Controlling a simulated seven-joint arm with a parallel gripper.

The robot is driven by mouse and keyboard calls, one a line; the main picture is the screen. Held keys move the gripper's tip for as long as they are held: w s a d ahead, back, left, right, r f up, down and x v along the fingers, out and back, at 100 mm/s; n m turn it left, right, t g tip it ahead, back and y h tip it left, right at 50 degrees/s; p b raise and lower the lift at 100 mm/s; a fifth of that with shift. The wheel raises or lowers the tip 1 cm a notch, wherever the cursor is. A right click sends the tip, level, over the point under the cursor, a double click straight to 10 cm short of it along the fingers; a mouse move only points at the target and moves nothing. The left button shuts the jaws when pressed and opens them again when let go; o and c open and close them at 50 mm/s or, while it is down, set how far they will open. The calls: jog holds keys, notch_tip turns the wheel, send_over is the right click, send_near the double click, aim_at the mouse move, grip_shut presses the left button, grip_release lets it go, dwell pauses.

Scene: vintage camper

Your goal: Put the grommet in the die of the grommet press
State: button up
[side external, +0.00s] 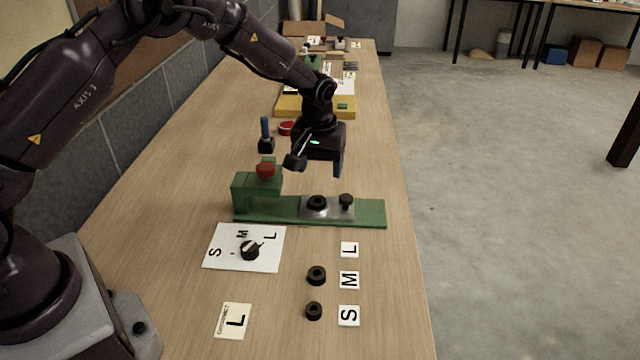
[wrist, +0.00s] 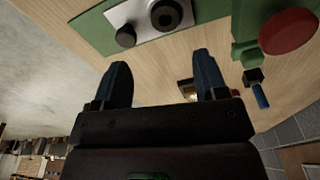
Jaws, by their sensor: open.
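The grommet press is a green base (side external: 372,213) with a green block and a red button (side external: 265,170). A grey plate on it carries a black ring-shaped die (side external: 317,202) and a black knob (side external: 346,201). The die also shows at the top of the wrist view (wrist: 166,14). My gripper (wrist: 162,76) is open, with bare wood and part of a small pale, dark-edged item (wrist: 187,90) between its blue fingers. In the side view it hangs above and behind the plate. I cannot clearly pick out the grommet.
Two loose black rings (side external: 316,275) (side external: 313,310) lie by M and S cards; the L card (side external: 349,250) has none beside it. A dial sheet (side external: 217,258), another L card (side external: 233,320), a blue-handled tool (side external: 265,128) and a red dish (side external: 286,128) lie around. A yellow tray (side external: 318,112) is behind.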

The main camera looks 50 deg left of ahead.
jog(key=s+d+r+m+t, duration=0.1)
jog(key=s+r+m, duration=0.1)
jog(key=s+r, duration=0.7)
jog(key=s+d+r+m+t, duration=0.1)
jog(key=s+r, duration=0.4)
jog(key=r, duration=0.8)
jog(key=s+r+m+t, duration=0.1)
jog(key=s+m+t, duration=0.1)
jog(key=s, duration=1.5)
jog(key=shift+s+d+r+m+h, duration=0.25)
jog(key=shift+m+h, duration=0.15)
jog(key=shift+m, duration=0.5)
